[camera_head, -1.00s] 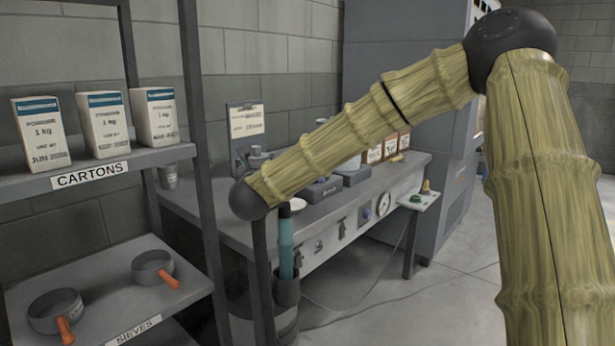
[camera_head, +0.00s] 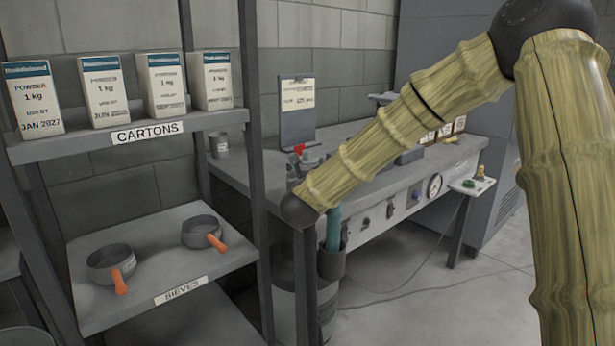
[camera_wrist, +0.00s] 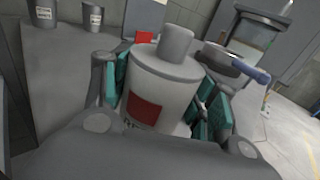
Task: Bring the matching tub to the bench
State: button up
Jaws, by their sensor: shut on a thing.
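In the wrist view a pale tub (camera_wrist: 178,92) with a grey cap and a red label stands between the teal-padded fingers of my gripper (camera_wrist: 163,86). The fingers are shut on its sides. In the head view I cannot make out my gripper or the tub clearly. The bench (camera_head: 372,200) runs along the wall behind my arm, with gauges and knobs on its front.
At left a rack holds several cartons (camera_head: 104,92) above two sieves (camera_head: 112,264) with orange handles. A clipboard (camera_head: 297,105) stands on the bench. The wrist view shows two labelled grey cups (camera_wrist: 92,18) and a blue-handled pan (camera_wrist: 228,60). Floor (camera_head: 420,290) is open at right.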

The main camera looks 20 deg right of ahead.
jog(key=shift+f, duration=0.65)
jog(key=shift+f, duration=0.2)
jog(key=o, duration=0.8)
jog(key=shift+r, duration=0.1)
jog(key=shift+s+r, duration=0.1)
jog(key=shift+r, duration=0.05)
jog(key=p+v, duration=0.1)
jog(key=v, duration=0.6)
jog(key=shift+s+a, duration=0.15)
